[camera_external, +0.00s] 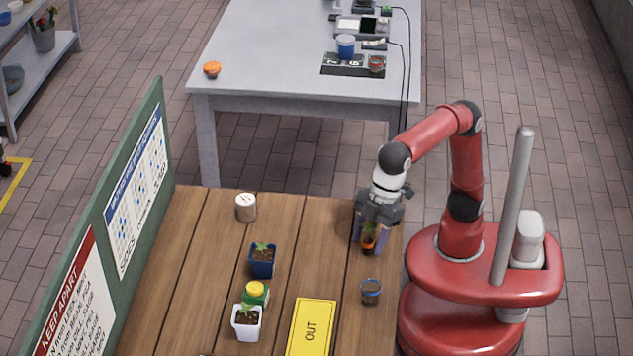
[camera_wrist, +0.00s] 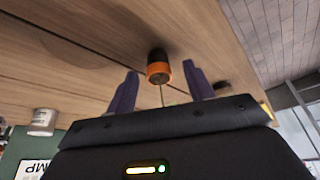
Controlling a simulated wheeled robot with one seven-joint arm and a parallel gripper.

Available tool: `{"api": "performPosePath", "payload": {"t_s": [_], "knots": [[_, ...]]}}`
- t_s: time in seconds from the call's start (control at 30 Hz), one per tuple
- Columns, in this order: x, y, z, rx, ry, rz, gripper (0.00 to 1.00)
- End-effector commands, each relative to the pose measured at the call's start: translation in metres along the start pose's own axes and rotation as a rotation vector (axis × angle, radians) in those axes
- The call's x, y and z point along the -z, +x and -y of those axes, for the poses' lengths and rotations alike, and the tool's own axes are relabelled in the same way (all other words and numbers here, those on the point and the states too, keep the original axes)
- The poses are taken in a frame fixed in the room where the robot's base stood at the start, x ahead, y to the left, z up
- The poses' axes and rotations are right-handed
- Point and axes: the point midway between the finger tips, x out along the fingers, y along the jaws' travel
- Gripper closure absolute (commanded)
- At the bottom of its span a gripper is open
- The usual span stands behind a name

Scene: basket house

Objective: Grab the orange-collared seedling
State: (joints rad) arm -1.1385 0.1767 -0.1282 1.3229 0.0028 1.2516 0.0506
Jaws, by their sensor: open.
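The orange-collared seedling (camera_external: 369,238) stands on the wooden table near its right edge, a small dark pot with an orange band and some green on top. In the wrist view the orange-collared pot (camera_wrist: 159,71) shows upside down, with a thin stem pointing toward the camera. My gripper (camera_external: 370,243) is at the seedling, with its purple fingers pointing down on either side of it. In the wrist view my gripper (camera_wrist: 160,82) is open, and the pot lies between and slightly beyond the fingertips, with gaps on both sides. Whether a finger touches it, I cannot tell.
A blue-rimmed jar (camera_external: 371,291) stands nearer the front. A blue seedling pot (camera_external: 262,266), white seedling pot (camera_external: 247,328), yellow-capped bottle (camera_external: 256,293) and white can (camera_external: 246,207) stand farther left, before a green board (camera_external: 140,187).

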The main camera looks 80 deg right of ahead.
Motion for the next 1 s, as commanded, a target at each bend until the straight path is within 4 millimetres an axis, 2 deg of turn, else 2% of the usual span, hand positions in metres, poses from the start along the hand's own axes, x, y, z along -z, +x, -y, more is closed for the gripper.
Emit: {"api": "performPosePath", "payload": {"t_s": [0.1, 0.37, 0.7, 1.0], "knots": [[-0.0005, 0.0108, 0.0000, 0.000, 0.000, 0.002, 0.48], [0.0000, 0.0118, -0.0004, 0.000, 0.001, 0.000, 0.49], [0.0000, 0.0115, -0.0005, 0.000, 0.001, -0.001, 0.93], [0.0011, 0.0090, -0.0005, 0.000, 0.001, -0.001, 0.95]]}}
